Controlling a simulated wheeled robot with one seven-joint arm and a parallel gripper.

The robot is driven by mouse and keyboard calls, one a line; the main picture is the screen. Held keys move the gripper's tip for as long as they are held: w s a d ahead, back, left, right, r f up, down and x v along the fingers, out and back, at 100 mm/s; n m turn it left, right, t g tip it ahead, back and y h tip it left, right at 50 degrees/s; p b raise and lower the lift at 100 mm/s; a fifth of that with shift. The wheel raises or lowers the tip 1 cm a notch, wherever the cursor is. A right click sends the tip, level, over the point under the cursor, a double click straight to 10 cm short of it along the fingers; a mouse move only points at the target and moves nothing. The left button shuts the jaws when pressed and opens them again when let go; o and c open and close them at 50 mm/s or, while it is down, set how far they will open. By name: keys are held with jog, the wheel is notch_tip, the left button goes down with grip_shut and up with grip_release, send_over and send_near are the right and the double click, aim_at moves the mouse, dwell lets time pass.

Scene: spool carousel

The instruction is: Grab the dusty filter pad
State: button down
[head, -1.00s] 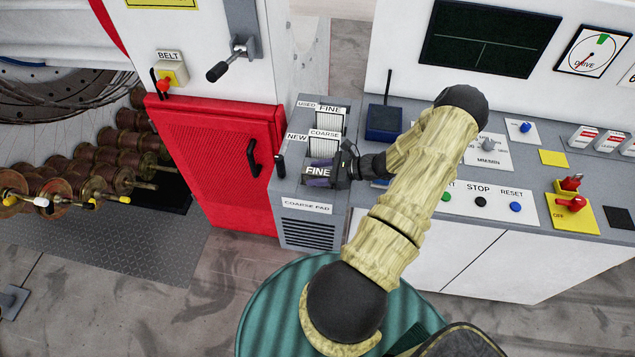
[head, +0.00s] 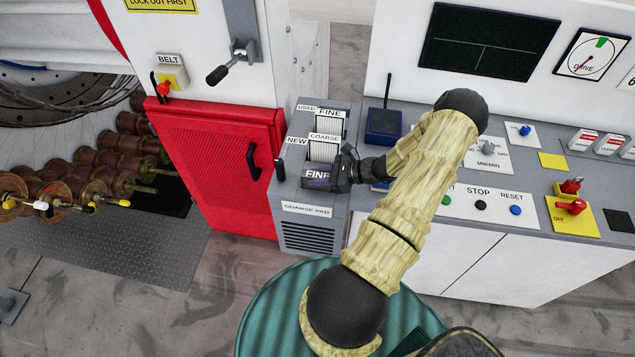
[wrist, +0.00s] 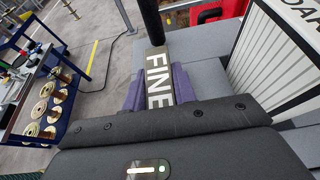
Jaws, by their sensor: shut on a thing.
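A grey-brown filter pad labelled FINE (wrist: 158,78) lies between the purple fingers of my gripper (wrist: 157,92) in the wrist view. The gripper is shut on it. In the head view my gripper (head: 322,180) reaches in from the right to the pad's FINE label (head: 316,173), at the front of the grey pad cabinet (head: 290,205). The gripper and label hide the pad's lower part, so I cannot tell how deep it sits in its slot.
White pleated pads labelled COARSE (head: 322,152) and FINE (head: 330,127) stand behind in the cabinet. A red guard (head: 212,165) is at the left. The control desk (head: 425,207) is at the right. Rusty spools (head: 75,180) stand far left.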

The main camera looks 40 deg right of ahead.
jog(key=shift+r, duration=0.1)
notch_tip(320, 180, up, 18)
jog(key=b, duration=0.4)
dwell(0.6)
